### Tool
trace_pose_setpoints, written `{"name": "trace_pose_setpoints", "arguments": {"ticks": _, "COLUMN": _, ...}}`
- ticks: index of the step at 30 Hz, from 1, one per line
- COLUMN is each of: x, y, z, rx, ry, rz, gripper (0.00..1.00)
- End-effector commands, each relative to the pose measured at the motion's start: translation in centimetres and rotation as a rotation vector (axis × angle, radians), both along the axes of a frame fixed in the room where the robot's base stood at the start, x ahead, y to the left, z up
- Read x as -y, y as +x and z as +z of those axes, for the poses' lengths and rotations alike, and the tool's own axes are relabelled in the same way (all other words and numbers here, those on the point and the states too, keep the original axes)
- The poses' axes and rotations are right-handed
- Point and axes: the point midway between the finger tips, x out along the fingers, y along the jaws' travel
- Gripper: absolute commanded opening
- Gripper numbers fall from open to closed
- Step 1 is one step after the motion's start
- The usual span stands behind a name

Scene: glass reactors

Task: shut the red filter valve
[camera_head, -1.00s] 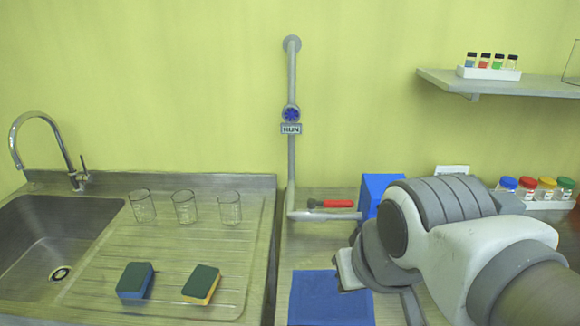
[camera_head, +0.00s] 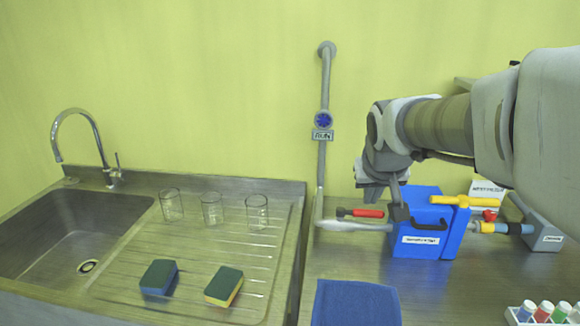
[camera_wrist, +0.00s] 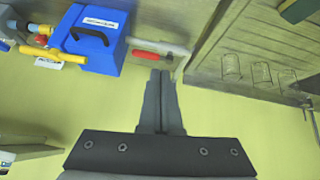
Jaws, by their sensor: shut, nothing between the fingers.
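A valve with a red lever handle (camera_head: 367,213) sits at the grey pipe (camera_head: 352,226) left of the blue box (camera_head: 420,230). The handle lies roughly along the pipe. In the wrist view the red handle (camera_wrist: 146,54) shows just beyond the fingertips. My gripper (camera_head: 398,208) points down by the box's left end, right of the handle. In the wrist view my gripper (camera_wrist: 160,73) is shut and empty, its fingers together. I cannot tell from these frames whether it touches anything. A smaller red part (camera_head: 489,215) shows by the yellow pipe (camera_head: 464,201).
A grey unit (camera_head: 541,236) stands right of the box. A blue cloth (camera_head: 355,304) lies in front, and a vial rack (camera_head: 541,315) is at lower right. Three glasses (camera_head: 212,210) and two sponges (camera_head: 159,277) are on the drainboard, left. A vertical pipe (camera_head: 322,170) runs up the wall.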

Motion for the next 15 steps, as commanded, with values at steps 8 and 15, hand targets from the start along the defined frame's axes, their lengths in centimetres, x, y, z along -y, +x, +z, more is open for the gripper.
{"name": "trace_pose_setpoints", "arguments": {"ticks": 8, "x": 3.9, "y": 10.5, "z": -4.3, "rx": 0.059, "ry": 0.02, "rz": -0.039, "gripper": 0.0}}
{"name": "trace_pose_setpoints", "arguments": {"ticks": 15, "x": 7.0, "y": 16.6, "z": -7.8, "rx": 0.112, "ry": 0.052, "rz": -0.066, "gripper": 0.0}}
